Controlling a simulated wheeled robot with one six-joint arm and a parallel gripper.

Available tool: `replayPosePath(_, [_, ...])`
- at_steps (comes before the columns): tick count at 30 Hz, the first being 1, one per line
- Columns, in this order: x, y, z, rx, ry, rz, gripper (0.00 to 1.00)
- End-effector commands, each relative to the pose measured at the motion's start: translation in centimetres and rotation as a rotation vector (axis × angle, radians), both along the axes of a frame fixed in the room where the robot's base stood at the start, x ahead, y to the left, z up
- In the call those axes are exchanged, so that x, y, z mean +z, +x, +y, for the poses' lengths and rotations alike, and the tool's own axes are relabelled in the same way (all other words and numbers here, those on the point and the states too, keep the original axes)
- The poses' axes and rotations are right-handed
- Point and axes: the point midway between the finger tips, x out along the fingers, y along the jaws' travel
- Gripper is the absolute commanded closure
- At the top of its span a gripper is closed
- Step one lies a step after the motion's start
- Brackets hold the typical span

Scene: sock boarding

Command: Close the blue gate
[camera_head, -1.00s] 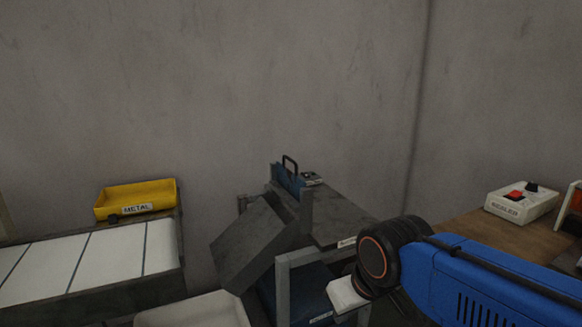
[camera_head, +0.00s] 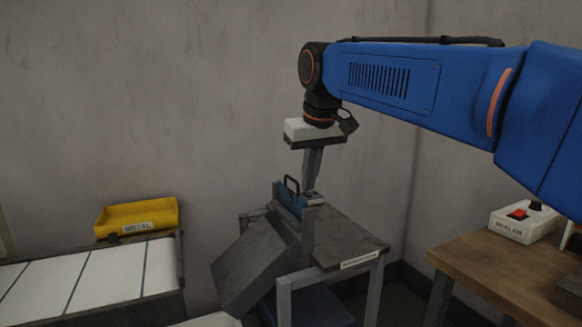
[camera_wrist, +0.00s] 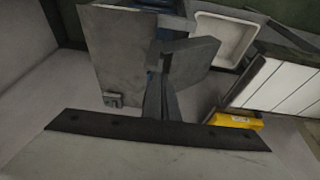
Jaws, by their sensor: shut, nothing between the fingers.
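The blue gate (camera_head: 290,203) is an upright blue panel with a black loop handle (camera_head: 291,184) on top. It stands between grey posts at the left edge of a grey table top, beside a tilted grey chute. My gripper (camera_head: 310,187) points down with its fingers together and empty. Its tips are just right of the handle in the head view, near a small grey box; I cannot tell whether they touch anything. In the wrist view my gripper's fingers (camera_wrist: 158,90) reach in over the table and chute, and the gate is mostly hidden behind them.
The grey table top (camera_head: 345,238) lies right of the gate, and the chute (camera_head: 252,265) slopes down left. A white-slatted conveyor (camera_head: 90,278) and yellow METAL bin (camera_head: 138,216) are at left. A wooden table (camera_head: 490,258) with a sealer box (camera_head: 524,222) is at right.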

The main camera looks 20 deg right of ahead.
Motion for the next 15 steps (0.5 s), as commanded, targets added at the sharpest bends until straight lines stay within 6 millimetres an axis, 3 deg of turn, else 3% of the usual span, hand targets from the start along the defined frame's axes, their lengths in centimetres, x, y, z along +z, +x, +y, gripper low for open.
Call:
replayPosePath(3, [3.6,3.6,-0.1,0.000,-0.006,0.011,1.00])
replayPosePath(9, [8.5,8.5,-0.3,-0.004,-0.016,0.033,1.00])
replayPosePath(15, [11.4,11.7,-0.4,-0.007,-0.023,0.047,1.00])
